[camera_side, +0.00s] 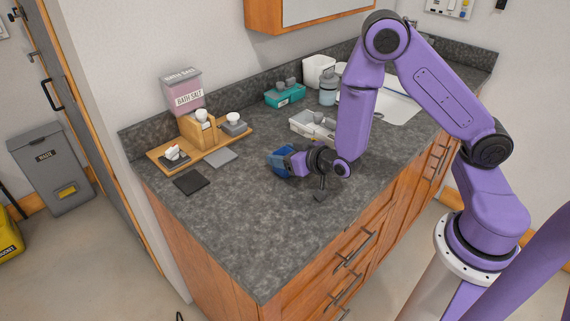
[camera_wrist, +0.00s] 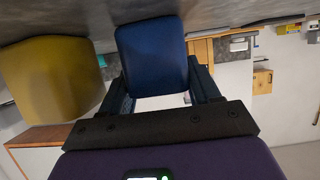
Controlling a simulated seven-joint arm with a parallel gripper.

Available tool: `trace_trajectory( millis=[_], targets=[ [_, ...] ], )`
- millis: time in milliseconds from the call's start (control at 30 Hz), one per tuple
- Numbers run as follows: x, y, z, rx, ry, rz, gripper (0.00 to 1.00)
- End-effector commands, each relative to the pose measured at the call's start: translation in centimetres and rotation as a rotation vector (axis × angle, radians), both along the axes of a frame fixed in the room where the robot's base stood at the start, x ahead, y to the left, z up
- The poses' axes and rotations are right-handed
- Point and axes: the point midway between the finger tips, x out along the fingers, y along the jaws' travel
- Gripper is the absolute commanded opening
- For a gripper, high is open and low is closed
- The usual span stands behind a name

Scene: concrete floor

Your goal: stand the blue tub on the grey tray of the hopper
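The blue tub (camera_side: 281,161) is at the end of my gripper (camera_side: 298,163), low over the middle of the counter. In the side view I cannot tell if it touches the counter. In the wrist view the blue tub (camera_wrist: 152,55) sits between the two dark fingers, which look closed against its sides.
The wooden board (camera_side: 160,156) carries grey and white items. A dark square (camera_side: 191,182) lies before it. A teal box (camera_side: 284,94), a grey jar (camera_side: 328,88) and a pale box (camera_side: 303,123) stand behind my gripper. The front left counter (camera_side: 240,225) is clear.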

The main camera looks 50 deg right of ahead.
Motion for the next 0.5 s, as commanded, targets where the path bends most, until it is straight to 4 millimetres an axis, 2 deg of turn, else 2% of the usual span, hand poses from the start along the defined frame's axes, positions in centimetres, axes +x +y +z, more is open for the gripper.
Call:
trace_trajectory(
  millis=[33, 67, 333, 500],
  targets=[
    [-0.01, 0.0, 0.0, 0.0, 0.0, 0.0, 0.32],
    [-0.01, 0.01, 0.01, 0.0, 0.0, 0.0, 0.27],
    [0.0, 0.02, 0.15, 0.0, -0.001, 0.0, 0.27],
    [0.05, 0.05, 0.94, 0.001, -0.003, 0.001, 0.27]
  ],
)
